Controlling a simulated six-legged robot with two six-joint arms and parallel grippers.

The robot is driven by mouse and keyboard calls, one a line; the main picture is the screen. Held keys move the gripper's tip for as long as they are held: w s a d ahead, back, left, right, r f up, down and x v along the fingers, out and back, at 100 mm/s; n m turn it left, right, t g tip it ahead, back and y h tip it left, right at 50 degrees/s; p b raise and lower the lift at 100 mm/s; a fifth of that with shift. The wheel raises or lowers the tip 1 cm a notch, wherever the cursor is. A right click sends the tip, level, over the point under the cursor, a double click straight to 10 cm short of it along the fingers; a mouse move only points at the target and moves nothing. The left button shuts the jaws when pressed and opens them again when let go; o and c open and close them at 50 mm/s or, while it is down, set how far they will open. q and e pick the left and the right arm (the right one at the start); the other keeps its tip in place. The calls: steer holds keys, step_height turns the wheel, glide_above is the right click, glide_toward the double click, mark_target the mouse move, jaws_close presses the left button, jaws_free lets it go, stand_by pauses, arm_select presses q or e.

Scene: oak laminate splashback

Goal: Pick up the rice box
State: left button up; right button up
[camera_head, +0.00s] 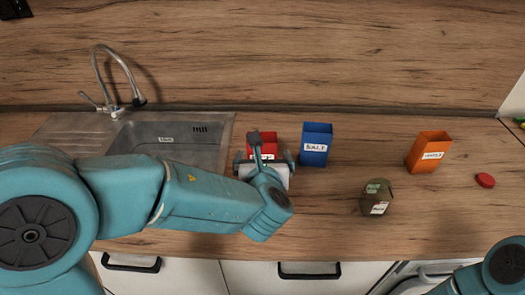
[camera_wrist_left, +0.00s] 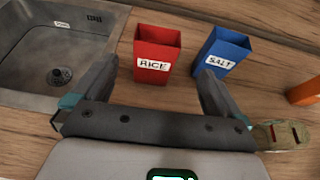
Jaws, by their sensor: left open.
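The rice box is an open-topped red box labelled RICE. It stands upright on the counter in the left wrist view (camera_wrist_left: 157,43). In the head view the rice box (camera_head: 262,138) is partly hidden behind my left gripper (camera_head: 264,157). In the left wrist view my left gripper (camera_wrist_left: 158,70) is open, its two fingers spread either side of the box's near face. The box lies ahead of the fingers and none appears to touch it. Part of my right arm shows at the lower right of the head view; its gripper is out of view.
A blue SALT box (camera_head: 316,146) stands close to the right of the rice box. A steel sink (camera_head: 170,135) lies to the left. A wooden splashback rises behind.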

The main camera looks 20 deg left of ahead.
mark_target(262, 137)
arm_select(q)
steer(key=p+x, duration=0.3)
steer(key=x, duration=1)
steer(key=shift+w+a+f+p, duration=0.15)
steer(key=shift+w+a+p, duration=0.1)
steer(key=shift+p, duration=0.15)
steer(key=x, duration=0.2)
steer(key=shift+w+a+f, duration=0.1)
steer(key=shift+w+f, duration=0.1)
steer(key=shift+f, duration=0.15)
steer(key=shift+s+r, duration=0.15)
steer(key=shift+s, duration=0.1)
steer(key=shift+c, duration=0.7)
steer(key=shift+w, duration=0.1)
steer(key=c, duration=1.2)
